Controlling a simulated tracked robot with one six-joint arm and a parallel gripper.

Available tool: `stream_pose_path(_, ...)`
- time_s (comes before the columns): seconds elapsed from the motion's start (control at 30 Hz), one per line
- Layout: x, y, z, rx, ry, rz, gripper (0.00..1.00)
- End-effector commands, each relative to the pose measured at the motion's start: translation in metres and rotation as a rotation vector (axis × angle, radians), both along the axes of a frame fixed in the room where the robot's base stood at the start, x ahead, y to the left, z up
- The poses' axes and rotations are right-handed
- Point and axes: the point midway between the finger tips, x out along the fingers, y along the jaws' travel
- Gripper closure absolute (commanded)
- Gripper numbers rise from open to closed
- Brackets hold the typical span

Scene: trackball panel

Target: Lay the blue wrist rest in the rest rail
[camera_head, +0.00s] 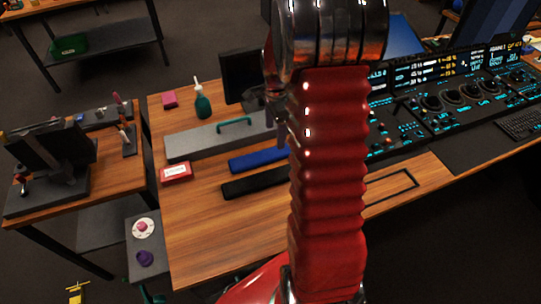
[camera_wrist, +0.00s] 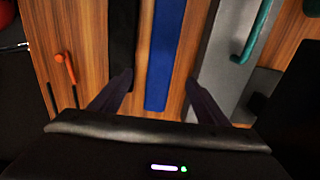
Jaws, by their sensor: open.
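The blue wrist rest (camera_head: 258,160) lies flat on the wooden desk between a black bar and a grey case. In the wrist view the blue wrist rest (camera_wrist: 168,60) runs lengthwise between the two dark fingers of my gripper (camera_wrist: 158,78). The fingers are apart, one on each side of it, and nothing is held. I cannot tell how high they are above the desk. A thin dark rectangular outline (camera_head: 412,183) on the desk, right of my arm and in front of the console, looks like the rest rail. My red arm hides its left part.
The black bar (camera_head: 254,182) lies close beside the blue rest. The grey case (camera_head: 212,138) with a green handle (camera_head: 234,125) is on its other side. A red-and-white box (camera_head: 176,173) and a green bottle (camera_head: 203,103) stand left. The console (camera_head: 450,95) fills the right.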

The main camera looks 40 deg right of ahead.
Motion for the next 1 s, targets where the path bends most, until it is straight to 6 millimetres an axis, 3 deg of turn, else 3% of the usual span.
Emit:
stream_pose_path(0.23,-0.001,0.000,-0.036,0.002,0.003,0.000,0.31)
stream_pose_path(0.73,0.000,0.000,-0.046,0.000,0.001,0.001,0.31)
stream_pose_path(1.0,0.002,-0.001,-0.076,0.002,0.003,0.001,0.31)
